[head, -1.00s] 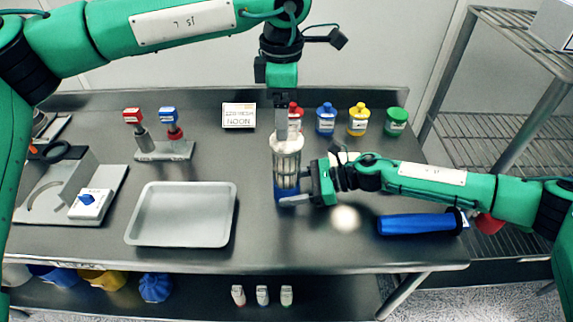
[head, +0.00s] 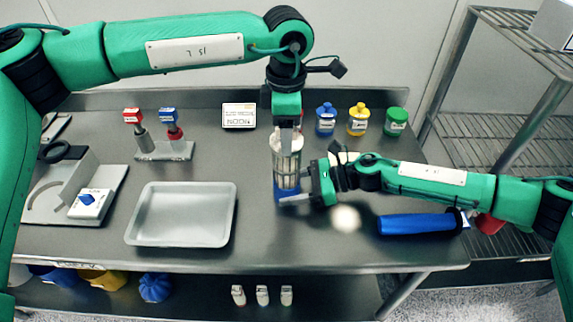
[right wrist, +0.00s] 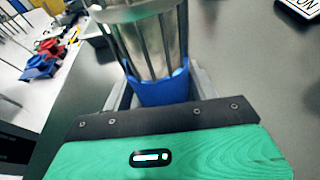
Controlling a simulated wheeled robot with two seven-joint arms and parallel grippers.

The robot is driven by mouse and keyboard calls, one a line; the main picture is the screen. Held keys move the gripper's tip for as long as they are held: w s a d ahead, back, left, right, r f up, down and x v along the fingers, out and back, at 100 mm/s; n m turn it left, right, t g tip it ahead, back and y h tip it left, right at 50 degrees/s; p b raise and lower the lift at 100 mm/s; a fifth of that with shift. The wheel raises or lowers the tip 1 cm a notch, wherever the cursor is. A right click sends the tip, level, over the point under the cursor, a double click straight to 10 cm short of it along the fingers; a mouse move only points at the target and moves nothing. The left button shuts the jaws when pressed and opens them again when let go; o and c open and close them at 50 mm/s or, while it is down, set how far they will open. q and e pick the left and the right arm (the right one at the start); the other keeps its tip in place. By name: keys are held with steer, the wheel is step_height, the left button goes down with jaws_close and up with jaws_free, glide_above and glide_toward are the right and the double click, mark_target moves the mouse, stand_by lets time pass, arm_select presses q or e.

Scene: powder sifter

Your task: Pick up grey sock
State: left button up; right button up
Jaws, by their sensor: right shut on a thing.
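A clear cylinder with a metal cage (head: 288,168) and a blue base (head: 281,193) stands upright on the table. My right gripper (head: 292,197) is shut around the blue base from the right. The right wrist view shows the blue base (right wrist: 163,88) between its fingers, with the cage rising above. My left gripper (head: 287,138) points down at the cylinder's top, its fingers overlapping the upper rim in the head view. I cannot tell whether it touches or holds anything. I cannot make out a separate grey sock; something pale shows inside the cage.
A grey tray (head: 183,243) lies left of the cylinder. Blue (head: 326,119), yellow (head: 358,119) and green (head: 396,121) containers stand at the back. A blue-handled tool (head: 415,223) lies on the right. A stand (head: 165,153) holds red- and blue-topped tools. The table between tray and cylinder is clear.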

arm_select(q)
steer(key=shift+c, duration=0.7)
step_height(320, 180, up, 28)
arm_select(e)
steer(key=o, duration=0.9)
steer(key=shift+c, duration=0.2)
